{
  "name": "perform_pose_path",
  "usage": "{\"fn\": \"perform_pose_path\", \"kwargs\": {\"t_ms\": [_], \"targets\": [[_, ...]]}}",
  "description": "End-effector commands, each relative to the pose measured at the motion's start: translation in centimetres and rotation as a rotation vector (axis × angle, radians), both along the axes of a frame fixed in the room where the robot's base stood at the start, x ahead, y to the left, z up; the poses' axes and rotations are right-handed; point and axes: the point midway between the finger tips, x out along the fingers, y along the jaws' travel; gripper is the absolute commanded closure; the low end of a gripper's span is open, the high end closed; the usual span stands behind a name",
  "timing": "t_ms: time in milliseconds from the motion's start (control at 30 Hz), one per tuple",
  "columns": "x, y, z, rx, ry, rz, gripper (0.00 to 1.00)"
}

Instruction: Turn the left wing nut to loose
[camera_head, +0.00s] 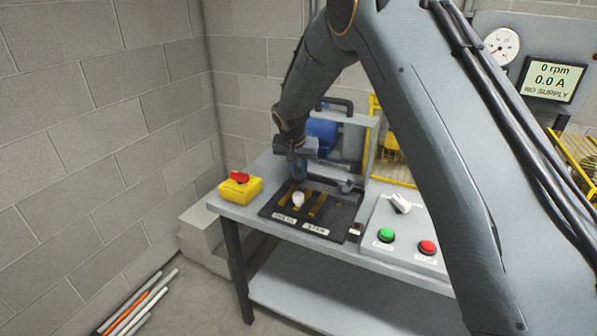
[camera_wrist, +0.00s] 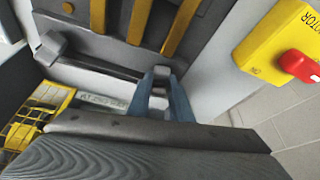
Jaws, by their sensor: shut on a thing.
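The left wing nut (camera_wrist: 162,72) is a small grey block at one end of a dark bar in the wrist view. My gripper (camera_wrist: 163,88) has its two bluish fingers closed around it, hiding part of it. In the head view my gripper (camera_head: 297,172) points down at the back left of the black terminal box (camera_head: 268,209), and the nut is hidden there. The other wing nut (camera_wrist: 52,46) stands apart at the bar's far end; it also shows in the head view (camera_head: 346,186). Which way the held nut is turned cannot be told.
Brass strips (camera_head: 317,207) and a white knob (camera_head: 298,199) are on the terminal box. A yellow switch box with a red knob (camera_head: 240,188) stands left, a button panel (camera_head: 400,232) right. A blue motor (camera_head: 322,135) stands behind. The display (camera_head: 553,80) reads NO SUPPLY.

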Motion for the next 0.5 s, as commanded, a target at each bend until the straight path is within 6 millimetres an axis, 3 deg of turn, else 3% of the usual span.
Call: {"fn": "perform_pose_path", "kwargs": {"t_ms": [500], "targets": [[0.11, -0.55, -0.03, 0.004, -0.001, 0.442, 1.00]]}}
